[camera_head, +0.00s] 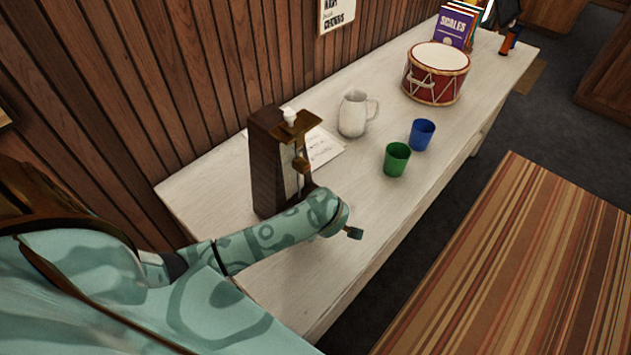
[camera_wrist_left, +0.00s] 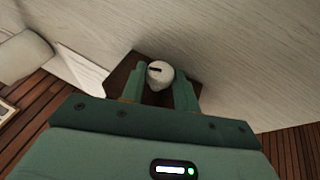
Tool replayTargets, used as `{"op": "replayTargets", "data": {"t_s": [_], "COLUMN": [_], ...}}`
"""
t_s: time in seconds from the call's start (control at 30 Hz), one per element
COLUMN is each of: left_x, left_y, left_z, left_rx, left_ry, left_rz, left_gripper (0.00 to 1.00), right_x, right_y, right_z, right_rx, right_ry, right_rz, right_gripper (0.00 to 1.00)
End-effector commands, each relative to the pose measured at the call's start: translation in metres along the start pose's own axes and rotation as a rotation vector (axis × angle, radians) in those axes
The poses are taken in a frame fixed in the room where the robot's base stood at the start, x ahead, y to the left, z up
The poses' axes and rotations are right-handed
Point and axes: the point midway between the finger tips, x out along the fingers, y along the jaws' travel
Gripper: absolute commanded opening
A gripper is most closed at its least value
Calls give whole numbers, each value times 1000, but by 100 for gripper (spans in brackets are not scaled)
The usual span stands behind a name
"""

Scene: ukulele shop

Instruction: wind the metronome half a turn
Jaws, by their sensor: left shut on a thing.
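The metronome (camera_head: 266,165) is a tall dark brown box standing on the white table near the wood wall. A white knob (camera_head: 289,117) stands at its top. In the left wrist view the knob (camera_wrist_left: 160,73) is round with a dark mark, above the metronome's brown surface (camera_wrist_left: 124,77). My left gripper (camera_wrist_left: 159,88) has one green finger on each side of the knob and is shut on it. My right gripper is not in view.
On the table (camera_head: 215,188), a sheet of paper (camera_head: 322,148) and a white jug (camera_head: 354,114) are right of the metronome. A green cup (camera_head: 397,160), a blue cup (camera_head: 422,134), a red drum (camera_head: 436,76) and books (camera_head: 455,28) are farther right. The near front edge is bare.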

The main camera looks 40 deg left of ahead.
Motion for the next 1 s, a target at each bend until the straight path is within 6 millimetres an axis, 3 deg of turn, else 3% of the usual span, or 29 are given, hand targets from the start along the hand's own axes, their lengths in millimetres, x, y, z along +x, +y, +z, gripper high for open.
{"op": "replayTargets", "data": {"t_s": [0.27, 0.6, 1.0], "left_x": [-4, -3, 2], "left_y": [3, 8, 10], "left_z": [-2, 0, 2], "left_rx": [29, 120, 212], "left_ry": [0, -1, -1], "left_rz": [-72, -297, -516], "left_gripper": [8, 8, 8], "right_x": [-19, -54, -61], "right_y": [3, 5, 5], "right_z": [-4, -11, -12], "right_rx": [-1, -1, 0], "right_ry": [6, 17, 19], "right_rz": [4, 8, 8], "right_gripper": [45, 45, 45]}}
